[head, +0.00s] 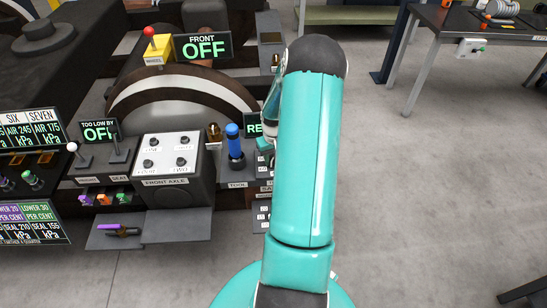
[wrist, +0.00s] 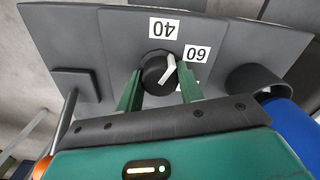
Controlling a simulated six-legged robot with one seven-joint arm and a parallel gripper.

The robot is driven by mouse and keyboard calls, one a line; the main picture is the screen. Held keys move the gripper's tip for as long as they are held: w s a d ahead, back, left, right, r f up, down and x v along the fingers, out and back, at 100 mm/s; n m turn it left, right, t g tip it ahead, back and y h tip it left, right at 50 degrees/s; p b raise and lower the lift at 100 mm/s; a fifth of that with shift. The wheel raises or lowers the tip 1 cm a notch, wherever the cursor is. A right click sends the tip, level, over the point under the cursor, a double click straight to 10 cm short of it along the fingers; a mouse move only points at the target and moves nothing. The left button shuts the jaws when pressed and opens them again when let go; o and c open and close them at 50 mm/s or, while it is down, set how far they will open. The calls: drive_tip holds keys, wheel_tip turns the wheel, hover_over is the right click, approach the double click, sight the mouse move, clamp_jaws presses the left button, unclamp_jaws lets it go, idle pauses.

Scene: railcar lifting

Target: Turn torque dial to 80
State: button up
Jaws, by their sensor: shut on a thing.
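The torque dial (wrist: 155,72) is a black round knob with a white pointer, on a grey panel in the wrist view. The 40 label (wrist: 164,28) and the 60 label (wrist: 197,54) appear upside down beside it. The pointer's outer end lies between these two labels. Another white label is partly hidden behind the right finger. My gripper (wrist: 158,86) is shut on the dial, with one green finger at each side of the knob. In the head view my teal arm covers the dial and most of the gripper.
A blue-handled tool (head: 234,143) stands upright just left of my arm; its blue part (wrist: 292,122) is close to the gripper in the wrist view. The front axle box (head: 168,163) is further left. Open floor (head: 420,200) lies to the right.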

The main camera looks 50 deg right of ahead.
drive_tip(key=m, duration=0.5)
drive_tip(key=shift+m, duration=0.3)
drive_tip(key=m, duration=0.9)
drive_tip(key=shift+m, duration=0.4)
drive_tip(key=m, duration=0.4)
drive_tip(key=shift+m, duration=0.4)
drive_tip(key=o, duration=1)
